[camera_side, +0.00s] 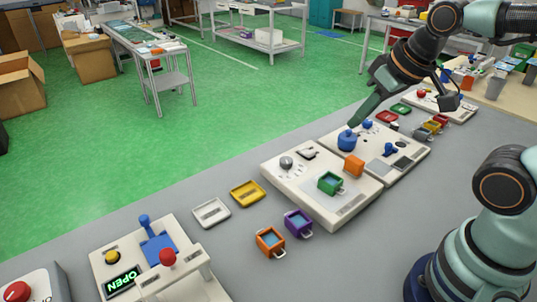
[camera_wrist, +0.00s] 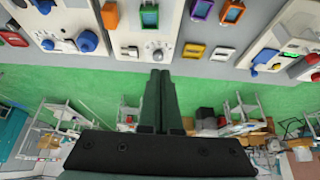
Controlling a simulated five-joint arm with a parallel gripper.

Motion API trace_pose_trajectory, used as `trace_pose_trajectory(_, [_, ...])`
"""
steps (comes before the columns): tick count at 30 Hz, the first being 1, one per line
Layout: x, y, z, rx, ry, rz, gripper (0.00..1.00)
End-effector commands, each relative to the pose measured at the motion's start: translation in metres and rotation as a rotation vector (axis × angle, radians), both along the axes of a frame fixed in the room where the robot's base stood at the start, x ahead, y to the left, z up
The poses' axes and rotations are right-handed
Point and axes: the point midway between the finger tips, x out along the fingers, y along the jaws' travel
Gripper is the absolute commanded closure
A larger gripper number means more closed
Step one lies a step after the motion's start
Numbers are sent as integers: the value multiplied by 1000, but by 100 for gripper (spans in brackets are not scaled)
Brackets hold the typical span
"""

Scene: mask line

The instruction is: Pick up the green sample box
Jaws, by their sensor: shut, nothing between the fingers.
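The green sample box (camera_side: 330,183), an open-topped box with a blue inside and a small handle, sits on the white panel (camera_side: 325,215) in the middle of the table. My gripper (camera_side: 354,123) is shut and empty. In the side view its fingertips appear just above the blue knob (camera_side: 347,141), up and to the right of the green box. In the wrist view the closed fingers (camera_wrist: 160,76) point toward the panels, apart from the box.
An orange block (camera_side: 354,166) sits close to the green box, on its right. Orange (camera_side: 269,241) and purple (camera_side: 298,223) boxes stand left of the panel, near yellow (camera_side: 247,193) and white (camera_side: 211,213) trays. A lever panel (camera_side: 158,262) reading OPEN stands at lower left.

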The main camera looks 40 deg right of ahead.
Motion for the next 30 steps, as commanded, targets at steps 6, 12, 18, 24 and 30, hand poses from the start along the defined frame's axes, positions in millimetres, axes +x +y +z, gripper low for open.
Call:
trace_pose_trajectory(6, [0,0,0,0,0,0,31])
trace_pose_trajectory(12, [0,0,0,0,0,0,5])
trace_pose_trajectory(18, [0,0,0,-4,3,8,5])
trace_pose_trajectory(24, [9,-4,-6,-101,70,191,5])
trace_pose_trajectory(30, [25,-14,-21,-255,196,584,5])
